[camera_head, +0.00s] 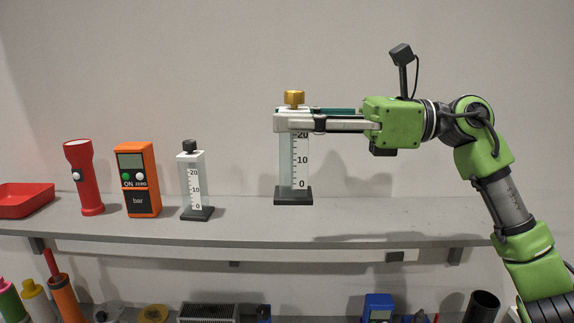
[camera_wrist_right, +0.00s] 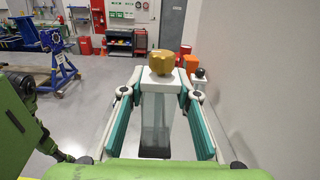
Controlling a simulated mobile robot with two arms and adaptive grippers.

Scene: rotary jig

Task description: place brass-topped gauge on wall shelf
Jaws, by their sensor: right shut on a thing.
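The brass-topped gauge (camera_head: 294,170) is a clear upright block with a black number scale, a dark base and a brass knob (camera_head: 293,98). My right gripper (camera_head: 294,122) is shut around its upper part, just below the knob, coming in from the right. In the right wrist view the gauge (camera_wrist_right: 157,107) stands between the two fingers (camera_wrist_right: 159,94). The wall shelf (camera_head: 370,215) is a long grey board. The gauge's base shows against the shelf's back part; whether it touches the shelf is hard to tell. My left gripper is not in view.
On the shelf's left stand a red tray (camera_head: 22,213), a red torch (camera_head: 85,178), an orange meter (camera_head: 137,180) and a black-topped gauge (camera_head: 193,185). The shelf is clear to the right of the held gauge. Several items sit below, including a blue device (camera_head: 378,308).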

